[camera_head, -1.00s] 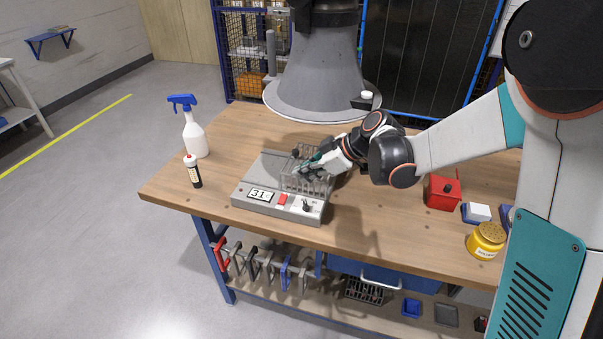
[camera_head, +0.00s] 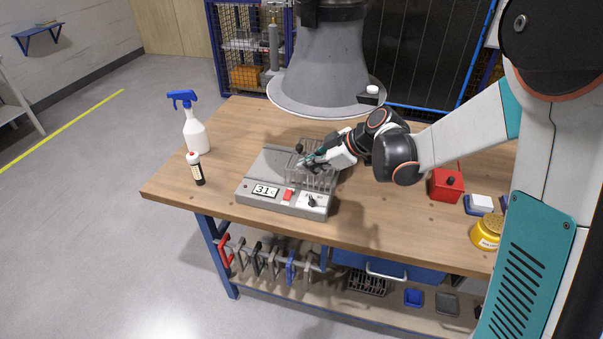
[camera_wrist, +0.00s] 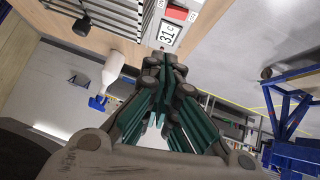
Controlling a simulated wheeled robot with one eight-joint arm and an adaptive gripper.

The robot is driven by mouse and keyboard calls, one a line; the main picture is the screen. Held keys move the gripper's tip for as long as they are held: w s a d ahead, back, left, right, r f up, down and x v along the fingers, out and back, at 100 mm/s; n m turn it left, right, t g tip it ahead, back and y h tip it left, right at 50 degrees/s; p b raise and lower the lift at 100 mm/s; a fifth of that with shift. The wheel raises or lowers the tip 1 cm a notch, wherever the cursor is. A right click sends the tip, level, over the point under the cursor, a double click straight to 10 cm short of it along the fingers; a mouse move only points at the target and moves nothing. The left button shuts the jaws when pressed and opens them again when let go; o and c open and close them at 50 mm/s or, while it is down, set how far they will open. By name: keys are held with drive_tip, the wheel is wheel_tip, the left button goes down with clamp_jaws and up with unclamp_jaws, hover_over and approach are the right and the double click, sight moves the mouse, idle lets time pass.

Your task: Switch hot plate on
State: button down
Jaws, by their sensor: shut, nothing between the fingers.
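The red switch also shows at the top of the wrist view (camera_wrist: 177,13), beside the display (camera_wrist: 168,34). My gripper (camera_head: 303,162) is shut and empty, above the hot plate at the wire basket. In the wrist view its green-lined fingers (camera_wrist: 160,118) lie together. I cannot tell whether the fingers touch the basket.
A wire basket (camera_head: 322,181) stands at the hot plate's right part. A spray bottle (camera_head: 196,135) and a small dark bottle (camera_head: 197,174) stand to the left. A grey hood (camera_head: 322,75) hangs behind. A red box (camera_head: 446,184) and yellow jar (camera_head: 487,232) are at right.

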drive_tip(key=b, duration=0.2)
hover_over(291, 192)
drive_tip(key=s, duration=0.1)
wheel_tip(291, 192, down, 6)
drive_tip(key=shift+d, duration=0.1)
drive_tip(key=f, duration=0.1)
drive_tip(key=f+b, duration=0.1)
drive_tip(key=f, duration=0.1)
drive_tip(key=shift+w+f, duration=0.15)
drive_tip(key=shift+w, duration=0.2)
drive_tip(key=shift+f+b, duration=0.4)
drive_tip(key=shift+f, duration=0.1)
drive_tip(key=shift+w, duration=0.1)
drive_tip(key=shift+w+f+m+g+b, duration=0.25)
drive_tip(key=shift+f+m+g+b, duration=0.05)
drive_tip(key=shift+f+g, duration=0.2)
drive_tip(key=shift+r, duration=0.15)
drive_tip(key=shift+s, duration=0.15)
